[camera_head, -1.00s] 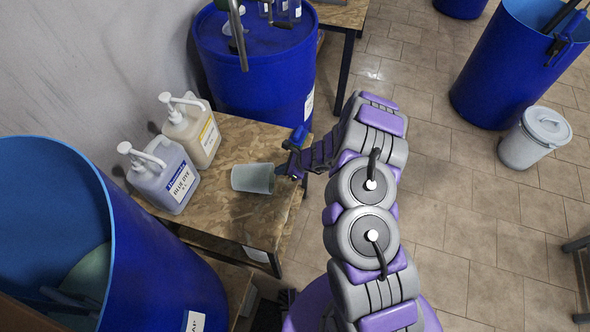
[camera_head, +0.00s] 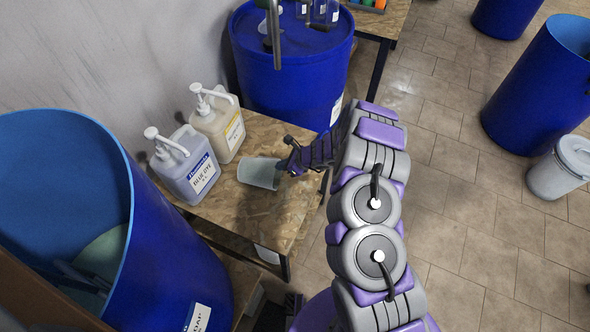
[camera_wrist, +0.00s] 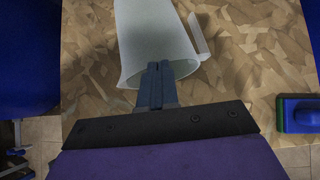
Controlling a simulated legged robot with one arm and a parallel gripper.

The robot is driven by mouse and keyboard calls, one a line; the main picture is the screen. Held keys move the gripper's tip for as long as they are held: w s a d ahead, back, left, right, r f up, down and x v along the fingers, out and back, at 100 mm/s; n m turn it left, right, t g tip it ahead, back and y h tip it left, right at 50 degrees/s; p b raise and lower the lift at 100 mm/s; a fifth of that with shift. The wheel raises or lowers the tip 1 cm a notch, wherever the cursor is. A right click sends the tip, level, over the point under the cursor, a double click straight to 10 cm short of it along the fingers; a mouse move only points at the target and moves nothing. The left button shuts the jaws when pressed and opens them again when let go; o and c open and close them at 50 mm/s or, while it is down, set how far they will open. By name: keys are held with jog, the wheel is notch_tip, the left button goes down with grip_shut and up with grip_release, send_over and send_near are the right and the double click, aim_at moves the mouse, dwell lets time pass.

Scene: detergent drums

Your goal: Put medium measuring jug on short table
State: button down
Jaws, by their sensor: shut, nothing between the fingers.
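A pale translucent measuring jug (camera_head: 260,173) lies on its side on the low wooden table (camera_head: 262,222), its open mouth toward my gripper. My gripper (camera_head: 290,165) is at the right of the jug, low over the table. In the wrist view the jug (camera_wrist: 150,35) fills the upper middle, with its handle at the right. There my gripper (camera_wrist: 157,68) is shut and empty, its fingertips at the jug's rim. I cannot tell whether they touch it.
Two pump bottles, one of blue dye (camera_head: 187,168) and one cream (camera_head: 218,125), stand on the table behind the jug. Blue drums stand at the left (camera_head: 170,250) and back (camera_head: 290,75). A lidded white bucket (camera_head: 558,172) stands on open tiled floor at right.

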jog(key=shift+w+a, duration=0.2)
jog(key=shift+a, duration=0.2)
jog(key=shift+d, duration=0.15)
jog(key=f+p+v, duration=0.1)
jog(key=v, duration=0.5)
jog(key=d+p+v, duration=0.1)
jog(key=p+v, duration=0.1)
jog(key=v, duration=0.4)
jog(key=shift+s+d+f, duration=0.2)
jog(key=shift+s+d, duration=0.15)
jog(key=shift+d, duration=0.2)
